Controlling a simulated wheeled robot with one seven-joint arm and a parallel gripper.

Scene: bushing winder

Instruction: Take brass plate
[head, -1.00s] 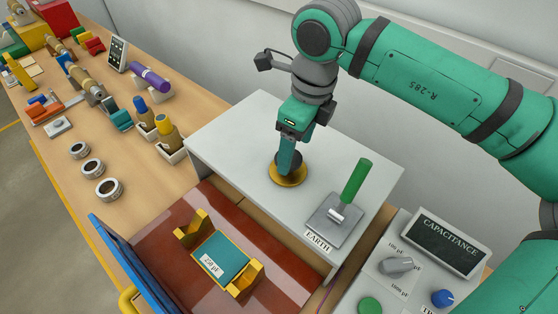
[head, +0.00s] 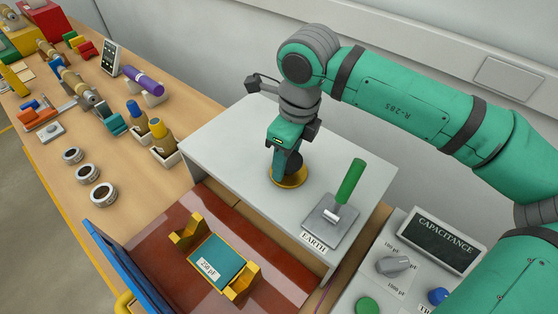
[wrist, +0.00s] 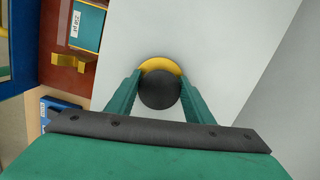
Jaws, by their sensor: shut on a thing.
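The brass plate (head: 288,179) is a round gold disc with a dark knob (wrist: 159,90) on top. It rests on, or just over, the grey shelf (head: 225,140); I cannot tell if there is a gap. My gripper (head: 285,160) points down at it from above. In the wrist view its two green fingers (wrist: 160,92) are shut on the dark knob, one on each side. The plate's gold rim (wrist: 160,65) shows behind the knob; the rest of it is hidden.
An EARTH switch with a green handle (head: 350,180) stands right of the plate. Below the shelf, a red-brown tray (head: 165,245) holds a teal block (head: 217,262) in gold brackets. A CAPACITANCE panel (head: 445,240) is at lower right. Rolls, bottles and tools crowd the bench at left.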

